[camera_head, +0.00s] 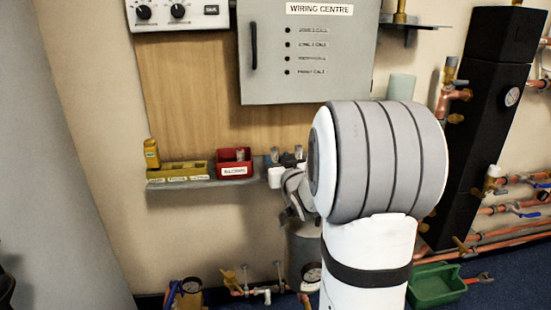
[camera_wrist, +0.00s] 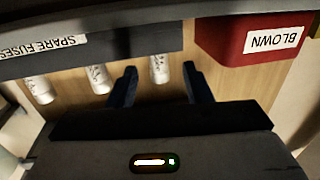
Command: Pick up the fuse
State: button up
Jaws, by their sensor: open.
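In the wrist view, several white cylindrical fuses stand out beside a dark strip labelled SPARE FUSES (camera_wrist: 115,42). One fuse (camera_wrist: 160,69) lies between the two dark fingers of my gripper (camera_wrist: 160,78), with visible gaps on both sides. A second fuse (camera_wrist: 99,78) is just left of the left finger, and a third fuse (camera_wrist: 40,90) is farther left. My gripper is open. Whether the fingers are level in depth with the middle fuse cannot be told. In the head view my own arm hides much of the area around the gripper, and I cannot make out a fuse there.
A red bin (camera_head: 234,163) marked BLOWN, also in the wrist view (camera_wrist: 240,38), sits on a shelf (camera_head: 200,184) with a yellow tray (camera_head: 180,172) and yellow bottle (camera_head: 151,153). Above is the grey wiring centre box (camera_head: 310,60). A green crate (camera_head: 435,286) stands on the floor.

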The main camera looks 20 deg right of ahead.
aim_at(276, 155)
jog(key=w, duration=0.2)
jog(key=w+b, duration=0.1)
jog(key=w, duration=0.1)
jog(key=shift+d+r, duration=0.1)
jog(key=shift+d, duration=0.15)
jog(key=shift+c, duration=0.4)
grip_shut()
